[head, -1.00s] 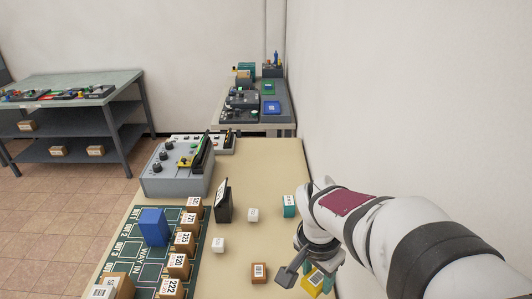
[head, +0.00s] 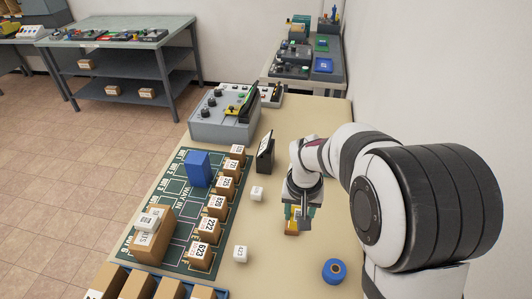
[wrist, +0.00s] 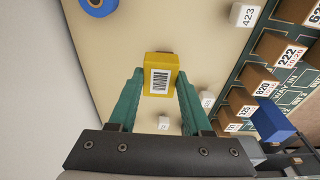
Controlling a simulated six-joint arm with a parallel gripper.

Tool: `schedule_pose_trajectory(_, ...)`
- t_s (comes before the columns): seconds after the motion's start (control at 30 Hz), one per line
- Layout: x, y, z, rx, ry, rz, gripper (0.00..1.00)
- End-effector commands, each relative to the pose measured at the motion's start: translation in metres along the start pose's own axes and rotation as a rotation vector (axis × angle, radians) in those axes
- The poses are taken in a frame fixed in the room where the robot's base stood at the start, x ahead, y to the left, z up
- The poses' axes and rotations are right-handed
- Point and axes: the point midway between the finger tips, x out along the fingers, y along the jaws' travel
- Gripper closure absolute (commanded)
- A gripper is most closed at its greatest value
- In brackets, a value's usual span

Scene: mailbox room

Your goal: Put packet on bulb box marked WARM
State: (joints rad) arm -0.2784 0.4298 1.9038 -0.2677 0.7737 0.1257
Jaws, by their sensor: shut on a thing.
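My gripper (head: 302,212) has teal fingers and is shut on a yellow packet (wrist: 160,75) with a barcode label. The packet sits between the fingertips in the wrist view, and part of it shows below the gripper in the head view (head: 291,228). How high it is above the table cannot be told. I can read no WARM mark in any view, so I cannot tell which box is the bulb box.
The table (head: 290,265) has small white cubes (head: 257,194), one marked 423 (head: 240,254), and a blue roll (head: 334,270). Numbered brown boxes (head: 209,228) and a blue block (head: 198,169) stand on a green board at left. A wall runs close at right.

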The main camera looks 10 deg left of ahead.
Motion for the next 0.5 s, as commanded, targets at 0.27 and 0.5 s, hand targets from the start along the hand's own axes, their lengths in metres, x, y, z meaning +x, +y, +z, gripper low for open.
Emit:
schedule_pose_trajectory(0.27,0.045,-0.066,0.006,-0.007,-0.002,-0.001,1.00)
schedule_pose_trajectory(0.5,0.075,-0.118,0.009,-0.001,0.000,-0.001,1.00)
